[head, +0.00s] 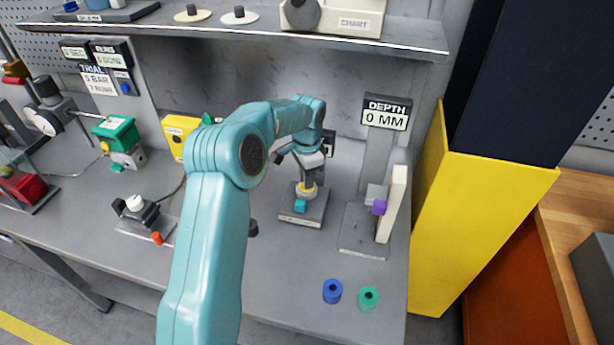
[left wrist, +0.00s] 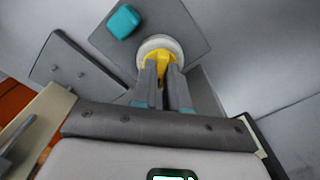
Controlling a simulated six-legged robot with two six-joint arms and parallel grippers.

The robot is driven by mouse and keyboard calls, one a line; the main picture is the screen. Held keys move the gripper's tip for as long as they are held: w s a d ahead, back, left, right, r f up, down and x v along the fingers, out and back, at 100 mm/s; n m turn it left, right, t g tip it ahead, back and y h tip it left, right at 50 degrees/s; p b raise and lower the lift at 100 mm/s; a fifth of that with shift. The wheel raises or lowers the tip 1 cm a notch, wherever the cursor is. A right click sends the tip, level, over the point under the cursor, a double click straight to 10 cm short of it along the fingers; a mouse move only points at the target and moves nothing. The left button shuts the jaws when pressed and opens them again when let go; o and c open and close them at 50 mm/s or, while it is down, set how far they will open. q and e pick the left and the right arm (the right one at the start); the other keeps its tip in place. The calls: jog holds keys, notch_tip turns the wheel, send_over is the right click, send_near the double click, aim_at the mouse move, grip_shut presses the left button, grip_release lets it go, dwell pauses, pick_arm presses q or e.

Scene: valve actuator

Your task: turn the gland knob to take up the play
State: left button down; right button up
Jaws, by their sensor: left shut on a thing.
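A small fixture (head: 304,217) stands on the bench in the head view, a grey plate with a teal block (head: 300,206) at its front. A yellow knob (head: 305,189), which looks like the gland knob, sits on a pale round collar on it. My left gripper (head: 307,182) points down from above onto the knob. In the left wrist view, the fingers (left wrist: 163,78) are shut on the yellow knob (left wrist: 158,57), over the white collar (left wrist: 171,43). The fingers hide part of the knob. My right gripper is not in view.
Right of the fixture stands a depth gauge (head: 386,115) reading 0 MM, with a purple block (head: 379,207) on its stand. A shelf (head: 400,36) overhangs the back; a yellow cabinet (head: 480,215) bounds the right.

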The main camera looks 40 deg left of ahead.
pick_arm(q)
jog(key=m, duration=0.4)
jog(key=shift+r+m, duration=0.1)
jog(key=shift+m, duration=0.2)
jog(key=m, duration=0.3)
jog(key=shift+a+m+p, duration=0.1)
jog(key=shift+m+p, duration=0.2)
jog(key=shift+p, duration=0.05)
jog(key=m, duration=0.8)
jog(key=shift+r+m+p, duration=0.1)
jog(key=shift+m+p, duration=0.2)
jog(key=shift+p, duration=0.1)
jog(key=shift+w, duration=0.1)
jog(key=c, duration=1.4)
grip_release()
jog(key=shift+o, duration=1.3)
